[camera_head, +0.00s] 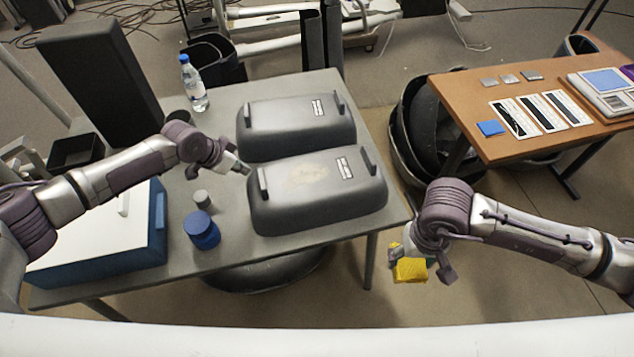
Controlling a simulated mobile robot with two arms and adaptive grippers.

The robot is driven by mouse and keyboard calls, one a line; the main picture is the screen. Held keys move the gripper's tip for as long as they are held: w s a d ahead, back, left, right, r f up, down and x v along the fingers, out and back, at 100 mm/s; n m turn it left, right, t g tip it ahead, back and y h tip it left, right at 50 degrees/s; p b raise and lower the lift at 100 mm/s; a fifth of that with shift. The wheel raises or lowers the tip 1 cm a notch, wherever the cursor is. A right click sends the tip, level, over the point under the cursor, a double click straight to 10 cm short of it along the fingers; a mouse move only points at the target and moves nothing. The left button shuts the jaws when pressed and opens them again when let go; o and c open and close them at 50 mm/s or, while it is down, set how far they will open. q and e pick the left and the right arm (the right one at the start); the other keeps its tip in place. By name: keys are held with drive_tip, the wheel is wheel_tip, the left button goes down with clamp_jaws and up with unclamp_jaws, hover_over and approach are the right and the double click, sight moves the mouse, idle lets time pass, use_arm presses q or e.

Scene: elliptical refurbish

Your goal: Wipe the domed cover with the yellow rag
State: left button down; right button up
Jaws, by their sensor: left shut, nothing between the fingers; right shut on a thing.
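Two grey domed covers lie on the grey table. The nearer domed cover (330,205) has a pale dusty smudge on top, end handles and a white label. The farther domed cover (285,132) looks clean. The yellow rag (410,270) is in my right gripper (408,258), which is shut on it. It hangs beyond the table's right front corner, above the floor, apart from the covers. My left gripper (244,169) is shut and empty, close to the left handle of the nearer cover. I cannot tell whether it touches the handle.
On the grey table (225,255) stand a blue jar (202,230), a small grey cylinder (202,197), a water bottle (193,85) and a blue box with a white lid (95,245). A brown table (460,90) with a blue cloth (490,128), cards and a scale stands at right.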

use_arm(q)
drive_tip(key=shift+f+b, duration=0.5)
drive_tip(key=shift+f, duration=0.35)
use_arm(e)
drive_tip(key=shift+f, duration=0.55)
drive_tip(key=shift+w, duration=0.1)
drive_tip(key=w+a+m, duration=0.2)
drive_tip(key=w+a, duration=0.2)
drive_tip(key=w, duration=0.4)
drive_tip(key=w+a+m, duration=0.3)
drive_tip(key=w, duration=0.6)
wheel_tip(320, 180, up, 5)
drive_tip(key=m, duration=0.4)
hover_over(329, 171)
drive_tip(key=shift+f, duration=2.9)
drive_tip(key=shift+f, duration=1)
drive_tip(key=shift+a, duration=0.15)
